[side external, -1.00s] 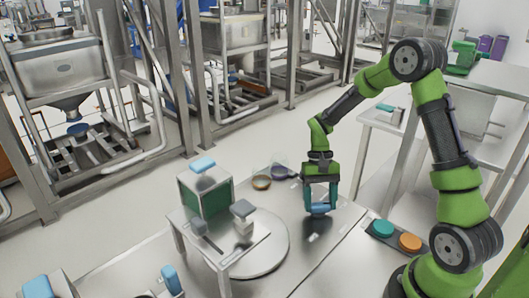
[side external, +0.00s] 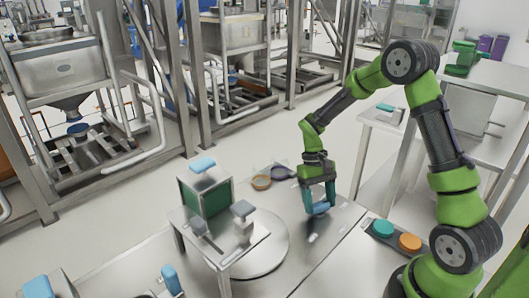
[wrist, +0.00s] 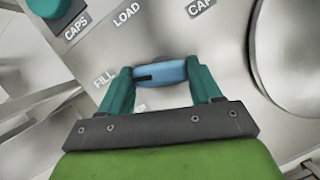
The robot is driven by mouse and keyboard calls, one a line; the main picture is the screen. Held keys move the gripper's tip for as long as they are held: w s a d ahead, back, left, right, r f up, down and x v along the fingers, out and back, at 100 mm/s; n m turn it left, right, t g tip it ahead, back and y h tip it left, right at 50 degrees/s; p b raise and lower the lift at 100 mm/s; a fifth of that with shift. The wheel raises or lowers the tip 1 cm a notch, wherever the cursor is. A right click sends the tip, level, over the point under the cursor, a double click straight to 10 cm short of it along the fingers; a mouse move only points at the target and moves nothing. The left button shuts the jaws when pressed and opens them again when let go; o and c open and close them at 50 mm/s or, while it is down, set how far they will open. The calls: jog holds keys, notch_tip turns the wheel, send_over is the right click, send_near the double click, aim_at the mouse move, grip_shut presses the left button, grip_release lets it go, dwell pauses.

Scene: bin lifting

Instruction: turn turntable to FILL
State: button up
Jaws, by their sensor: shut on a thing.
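My gripper (side external: 318,204) is shut on a blue handle (side external: 319,209) low over the steel table. The wrist view shows the blue handle (wrist: 161,73) between the two teal fingers of my gripper (wrist: 160,78). The handle has a dark mark on its left part. A printed FILL label (wrist: 104,78) lies just left of the fingers. A LOAD label (wrist: 126,16) lies further up and left. The round turntable plate (side external: 270,258) is left of my gripper, partly under a small raised stand. I cannot tell which label the turntable is set to.
A green-sided box with a blue top (side external: 204,190) and a small stand (side external: 222,255) are left of my gripper. A CAPS label (wrist: 77,27) shows upper left.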

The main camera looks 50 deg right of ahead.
jog(key=o, duration=1.1)
jog(key=shift+c, duration=0.2)
jog(key=v, duration=1.7)
jog(key=shift+d+f, duration=0.1)
